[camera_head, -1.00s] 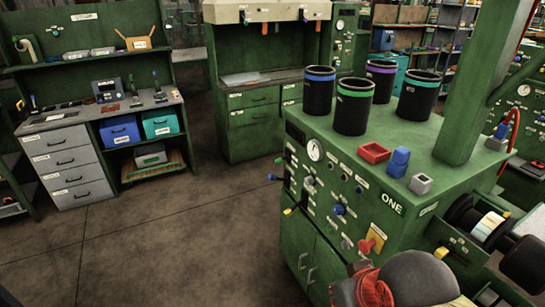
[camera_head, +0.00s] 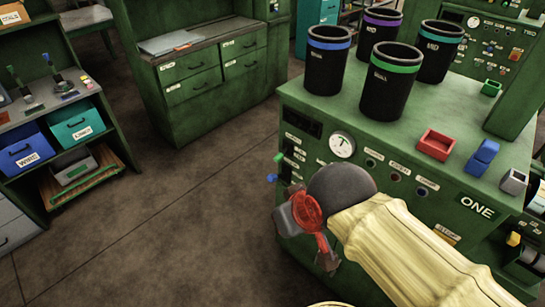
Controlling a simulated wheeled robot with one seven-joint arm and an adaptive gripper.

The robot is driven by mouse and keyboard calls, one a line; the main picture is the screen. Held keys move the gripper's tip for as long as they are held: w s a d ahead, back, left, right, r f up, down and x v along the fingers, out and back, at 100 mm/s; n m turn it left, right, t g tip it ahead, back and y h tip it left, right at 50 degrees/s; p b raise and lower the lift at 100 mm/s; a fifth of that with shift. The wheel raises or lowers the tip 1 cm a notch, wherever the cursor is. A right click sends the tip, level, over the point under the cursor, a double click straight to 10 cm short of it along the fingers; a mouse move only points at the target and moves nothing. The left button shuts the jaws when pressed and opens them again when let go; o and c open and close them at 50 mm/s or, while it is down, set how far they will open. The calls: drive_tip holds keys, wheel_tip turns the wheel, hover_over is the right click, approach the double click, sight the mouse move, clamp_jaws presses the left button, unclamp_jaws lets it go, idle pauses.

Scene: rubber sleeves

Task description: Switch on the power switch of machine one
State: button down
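Machine one (camera_head: 395,150) is the green cabinet at the right, with a dark "ONE" plate (camera_head: 477,207) near its top edge. Its front panel carries a round white gauge (camera_head: 342,145), a dark display (camera_head: 302,123), small knobs with labels, and a green lever (camera_head: 278,157) and a blue lever (camera_head: 271,178) at the left edge. The labels are too small to read, so I cannot tell which control is the power switch. My gripper (camera_head: 318,250), red and grey, is in front of this panel. My arm and gripper hide much of the lower panel. I cannot see whether the fingers are apart.
Several black bins with coloured bands, including a green-banded one (camera_head: 391,82), stand on machine one beside a red tray (camera_head: 435,144) and a blue block (camera_head: 481,158). Open floor (camera_head: 170,220) lies left of the machine. A green drawer bench (camera_head: 205,65) stands behind.

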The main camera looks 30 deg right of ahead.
drive_tip(key=shift+w, duration=0.15)
drive_tip(key=w+d+f+m+t+y, duration=0.1)
drive_tip(key=w+f+m+y, duration=0.15)
drive_tip(key=w+m, duration=0.55)
drive_tip(key=w+d+f+m+t+y, duration=0.1)
drive_tip(key=w+f+m, duration=0.2)
drive_tip(key=w+m, duration=0.45)
drive_tip(key=w+d+f+m+h, duration=0.1)
drive_tip(key=w+d+f+m, duration=0.1)
drive_tip(key=d+f+m, duration=0.2)
drive_tip(key=w+d+f+m+t+h, duration=0.1)
drive_tip(key=w+d+f+m, duration=0.2)
drive_tip(key=d, duration=0.6)
drive_tip(key=w+d+f+m+h, duration=0.1)
drive_tip(key=w+d+f+m, duration=0.2)
drive_tip(key=d+f+m, duration=0.4)
drive_tip(key=shift+w+m+t, duration=0.25)
drive_tip(key=shift+m+t, duration=0.15)
drive_tip(key=shift+m, duration=0.05)
drive_tip(key=shift+f+h, duration=0.1)
drive_tip(key=shift+h, duration=0.15)
